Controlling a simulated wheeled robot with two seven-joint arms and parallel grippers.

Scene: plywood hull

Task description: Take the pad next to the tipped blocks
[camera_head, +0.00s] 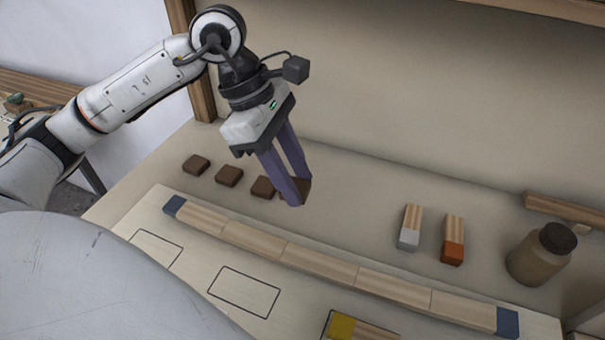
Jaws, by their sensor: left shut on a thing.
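My left gripper (301,192), with long purple fingers, points down above the back of the work surface. It is shut on a dark brown square pad (304,187), partly hidden by the fingers. I cannot tell whether this pad still touches the surface. Three more brown pads lie in a row to its left: the nearest pad (263,187), the middle pad (229,176) and the far-left pad (196,165). To the right lie two wooden blocks, a grey-tipped block (411,226) and an orange-tipped block (453,239). My right gripper is out of view.
A pale board (199,270) with black outlined rectangles fills the front. A long strip of wooden pieces (318,262) with blue ends crosses it. A yellow-tipped block (343,327) lies at the bottom edge. A brown jar (540,255) with a dark lid stands at the right.

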